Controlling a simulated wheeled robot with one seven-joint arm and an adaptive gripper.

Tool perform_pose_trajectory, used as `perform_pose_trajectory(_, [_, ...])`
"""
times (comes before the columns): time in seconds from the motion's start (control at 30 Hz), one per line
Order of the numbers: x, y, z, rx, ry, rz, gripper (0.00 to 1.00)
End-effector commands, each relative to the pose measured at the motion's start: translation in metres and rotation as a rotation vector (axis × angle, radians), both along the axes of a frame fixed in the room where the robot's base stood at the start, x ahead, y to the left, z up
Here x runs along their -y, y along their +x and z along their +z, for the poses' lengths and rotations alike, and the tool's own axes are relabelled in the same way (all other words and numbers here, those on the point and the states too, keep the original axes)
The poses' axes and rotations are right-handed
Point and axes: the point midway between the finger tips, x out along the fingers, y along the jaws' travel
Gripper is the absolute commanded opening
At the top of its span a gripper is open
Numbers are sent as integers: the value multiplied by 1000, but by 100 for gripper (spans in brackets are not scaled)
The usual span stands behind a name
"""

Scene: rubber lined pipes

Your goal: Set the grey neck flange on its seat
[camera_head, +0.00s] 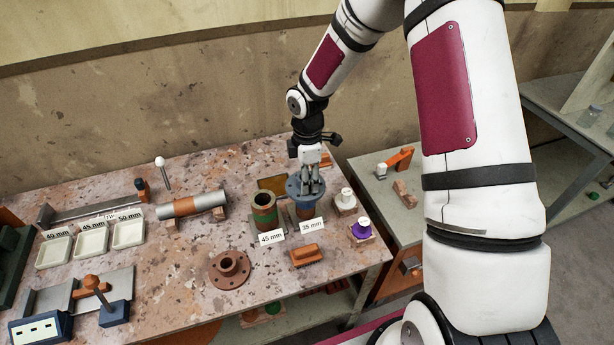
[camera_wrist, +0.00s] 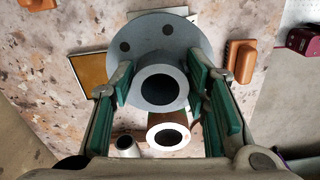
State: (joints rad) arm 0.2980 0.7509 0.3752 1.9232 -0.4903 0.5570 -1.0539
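The grey neck flange (camera_head: 294,187), a round blue-grey plate with bolt holes and a raised neck, is over the 35 mm pipe stand (camera_head: 305,211). I cannot tell whether it rests on it or hangs just above. In the wrist view the flange (camera_wrist: 190,38) has its open neck facing the camera. My gripper (camera_head: 313,188) points down at it. Its green finger pads stand on both sides of the neck and appear closed on it, as the wrist view of my gripper (camera_wrist: 162,88) shows. The plate hides the top of the stand.
The 45 mm pipe (camera_head: 264,212) stands close left. A brown flange (camera_head: 230,268) and an orange brush (camera_head: 306,255) lie in front. White-topped (camera_head: 345,199) and purple (camera_head: 361,229) pieces stand right. A pipe on blocks (camera_head: 191,205) and labelled trays (camera_head: 92,238) are farther left.

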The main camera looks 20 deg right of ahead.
Motion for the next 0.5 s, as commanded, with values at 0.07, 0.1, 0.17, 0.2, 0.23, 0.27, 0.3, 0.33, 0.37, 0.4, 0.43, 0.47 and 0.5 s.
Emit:
perform_pose_trajectory(0.07, [0,0,0,0,0,0,62])
perform_pose_trajectory(0.1, [0,0,0,0,0,0,62])
perform_pose_trajectory(0.17, [0,0,0,0,0,0,62])
perform_pose_trajectory(0.2, [0,0,0,0,0,0,62])
perform_pose_trajectory(0.23, [0,0,0,0,0,0,62])
perform_pose_trajectory(0.27, [0,0,0,0,0,0,62])
perform_pose_trajectory(0.3, [0,-1,0,-1,0,0,62])
perform_pose_trajectory(0.33, [0,-1,0,-1,0,0,62])
perform_pose_trajectory(0.37, [0,0,0,-1,0,0,62])
perform_pose_trajectory(0.4, [0,0,2,0,0,-1,62])
perform_pose_trajectory(0.43, [0,0,4,0,0,-1,62])
perform_pose_trajectory(0.47, [1,0,6,1,0,-1,62])
perform_pose_trajectory(0.5, [1,0,11,1,-1,-2,62])
